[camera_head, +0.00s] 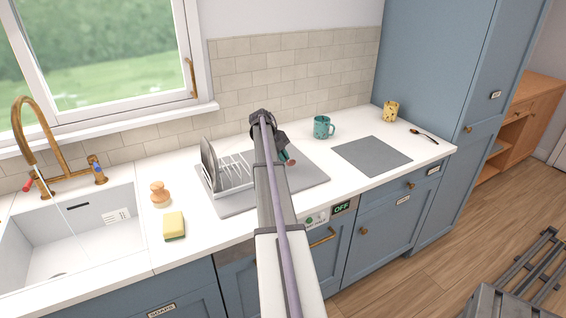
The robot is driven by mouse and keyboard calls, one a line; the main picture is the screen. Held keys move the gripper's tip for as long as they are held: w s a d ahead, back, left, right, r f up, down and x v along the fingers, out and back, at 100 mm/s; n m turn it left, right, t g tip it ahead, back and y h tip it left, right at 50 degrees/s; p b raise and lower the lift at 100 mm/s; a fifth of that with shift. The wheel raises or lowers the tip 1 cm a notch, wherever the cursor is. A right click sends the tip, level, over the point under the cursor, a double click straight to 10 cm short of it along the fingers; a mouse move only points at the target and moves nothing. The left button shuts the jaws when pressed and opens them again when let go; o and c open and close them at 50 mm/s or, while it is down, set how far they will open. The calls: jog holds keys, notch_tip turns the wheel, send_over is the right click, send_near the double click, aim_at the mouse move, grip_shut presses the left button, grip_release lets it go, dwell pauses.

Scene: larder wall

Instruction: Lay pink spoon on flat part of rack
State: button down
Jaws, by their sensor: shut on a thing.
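My gripper (285,155) is beyond the far end of my arm, over the right part of the grey mat. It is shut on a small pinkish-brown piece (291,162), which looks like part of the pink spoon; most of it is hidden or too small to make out. The white wire rack (236,178) stands on the mat just left of my arm, with dark grey plates upright at its left end. My arm hides the rack's right side, so I cannot tell where its flat part lies.
The grey mat (312,178) lies under the rack. A teal mug (323,127), a grey panel (372,155), a yellow patterned cup (391,111) and a dark spoon (424,136) are to the right. A sponge (174,226), a wooden brush (159,192) and the sink (80,240) are left.

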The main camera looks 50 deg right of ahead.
jog(key=shift+f, duration=0.2)
jog(key=c, duration=1.3)
grip_release()
jog(key=shift+o, duration=0.2)
jog(key=p+v, duration=1)
jog(key=v, duration=0.2)
jog(key=shift+r, duration=0.25)
